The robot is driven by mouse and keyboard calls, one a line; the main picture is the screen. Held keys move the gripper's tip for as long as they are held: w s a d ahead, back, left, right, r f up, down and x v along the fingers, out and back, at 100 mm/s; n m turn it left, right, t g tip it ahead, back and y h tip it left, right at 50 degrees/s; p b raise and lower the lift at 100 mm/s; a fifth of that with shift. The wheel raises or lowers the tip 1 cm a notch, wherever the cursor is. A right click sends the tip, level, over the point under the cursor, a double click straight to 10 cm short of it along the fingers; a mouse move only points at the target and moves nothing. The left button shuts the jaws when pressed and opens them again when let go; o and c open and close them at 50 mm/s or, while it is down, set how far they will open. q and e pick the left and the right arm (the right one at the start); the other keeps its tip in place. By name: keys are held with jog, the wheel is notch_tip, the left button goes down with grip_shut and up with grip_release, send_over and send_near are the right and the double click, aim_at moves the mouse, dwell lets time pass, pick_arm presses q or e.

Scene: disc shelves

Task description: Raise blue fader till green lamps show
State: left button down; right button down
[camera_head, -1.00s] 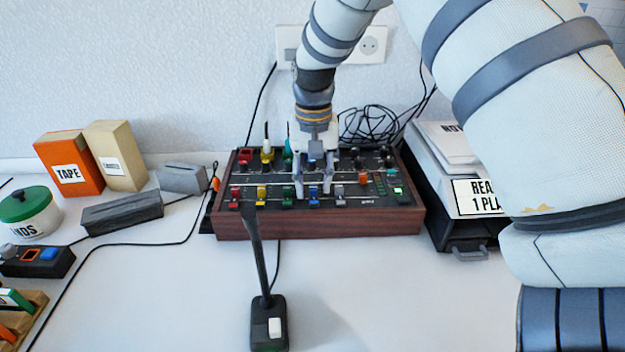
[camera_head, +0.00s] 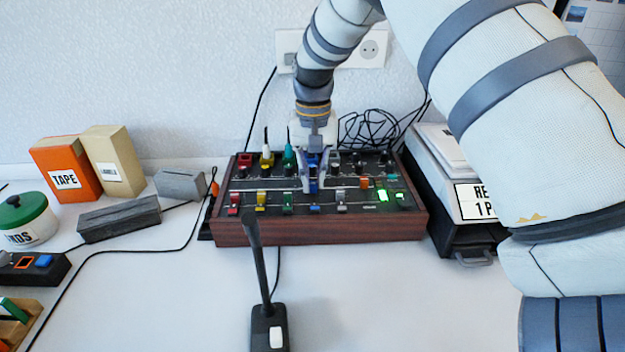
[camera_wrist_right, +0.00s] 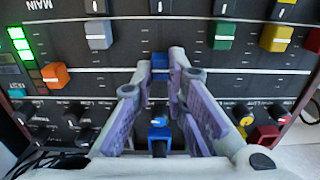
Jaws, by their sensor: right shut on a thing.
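The blue fader (camera_head: 313,186) is on the mixing desk (camera_head: 330,232), between the fingertips of my right gripper (camera_head: 313,188). The right gripper is shut on its cap. The blue cap also shows in the right wrist view (camera_wrist_right: 160,66), and it sits farther up its slot than the red, yellow, green and grey faders in the front row. A column of green lamps (camera_wrist_right: 26,45) is lit in the right wrist view. Bright green lamps also show in the head view (camera_head: 383,196). The fingers hide part of the fader's slot. My left gripper is not in view.
An orange fader (camera_wrist_right: 55,75) stands beside the lamp column. A blue knob (camera_wrist_right: 159,132) lies under the gripper in the wrist view. A microphone (camera_head: 260,270) stands in front of the desk. A black-and-white device (camera_head: 460,190) is at its right.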

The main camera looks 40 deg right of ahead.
aim_at(313, 182)
jog(key=c, duration=1.6)
grip_release()
notch_tip(313, 182, up, 12)
jog(key=shift+f, duration=0.1)
